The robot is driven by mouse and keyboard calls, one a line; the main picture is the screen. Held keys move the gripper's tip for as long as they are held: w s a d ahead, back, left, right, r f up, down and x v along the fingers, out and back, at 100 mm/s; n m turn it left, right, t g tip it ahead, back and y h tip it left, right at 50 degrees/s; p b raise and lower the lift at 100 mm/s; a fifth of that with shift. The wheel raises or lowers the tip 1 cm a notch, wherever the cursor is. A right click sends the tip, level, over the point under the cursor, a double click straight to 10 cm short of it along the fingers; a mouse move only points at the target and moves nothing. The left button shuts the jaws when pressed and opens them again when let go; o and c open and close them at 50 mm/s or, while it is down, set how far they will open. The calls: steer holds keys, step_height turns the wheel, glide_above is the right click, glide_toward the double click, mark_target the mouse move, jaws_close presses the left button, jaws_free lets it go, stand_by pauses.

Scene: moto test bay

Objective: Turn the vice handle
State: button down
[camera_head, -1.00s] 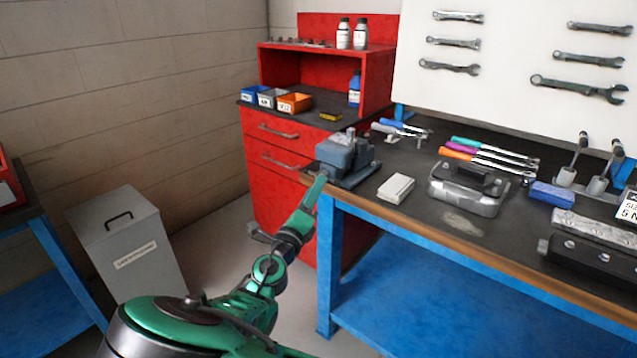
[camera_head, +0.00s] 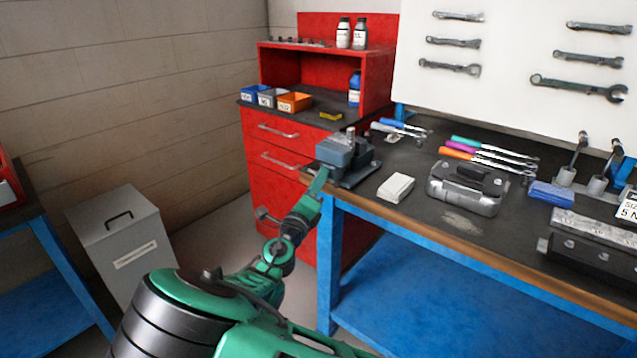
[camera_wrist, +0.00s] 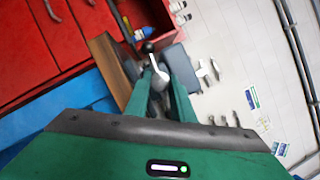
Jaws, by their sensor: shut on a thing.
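The blue-grey vice (camera_head: 335,152) stands on the near left corner of the workbench. My gripper (camera_head: 319,184) reaches up to the vice's near side in the head view, where the handle is too small and covered to make out. In the wrist view, the vice handle (camera_wrist: 158,76) is a silver lever with a black knob (camera_wrist: 147,47). It lies between the two green fingers of my gripper (camera_wrist: 158,70), which is shut on it. The knob sticks out past the fingers. Part of the vice body (camera_wrist: 176,60) shows behind the right finger.
The workbench (camera_head: 420,215) carries a white box (camera_head: 396,187), a grey metal case (camera_head: 466,188) and several coloured-handled tools. A red drawer cabinet (camera_head: 275,195) stands behind and left of the vice. A grey bin (camera_head: 125,240) stands on the floor at left.

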steer(key=shift+a+f+m, duration=0.15)
steer(key=shift+m, duration=0.25)
